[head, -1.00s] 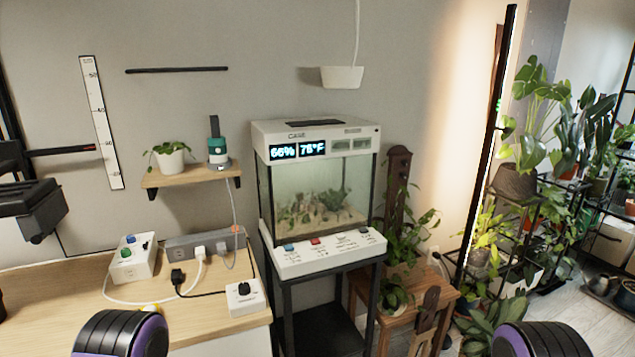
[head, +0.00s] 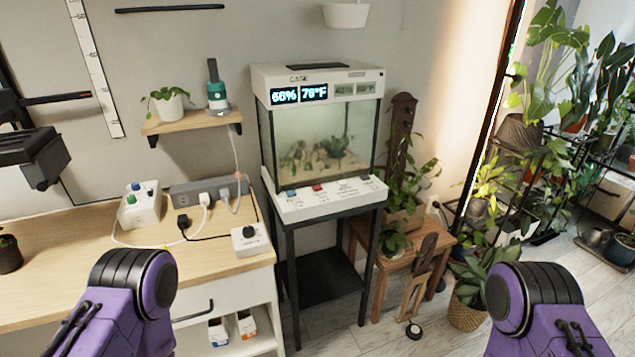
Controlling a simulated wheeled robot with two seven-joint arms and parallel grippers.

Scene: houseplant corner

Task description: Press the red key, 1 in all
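The red key (head: 318,188) is a small red button on the white control panel (head: 300,206) along the front of the glass terrarium case (head: 318,140). The case's display (head: 299,93) reads about 66% and 78°F. Only the purple and black upper parts of my two arms show, at the bottom left and bottom right. Neither gripper is in view.
A wooden counter (head: 60,260) on the left holds a box with green and blue buttons (head: 139,207), a power strip (head: 208,190) and a white dial box (head: 249,240). A wooden stool with plants (head: 398,262) stands right of the case.

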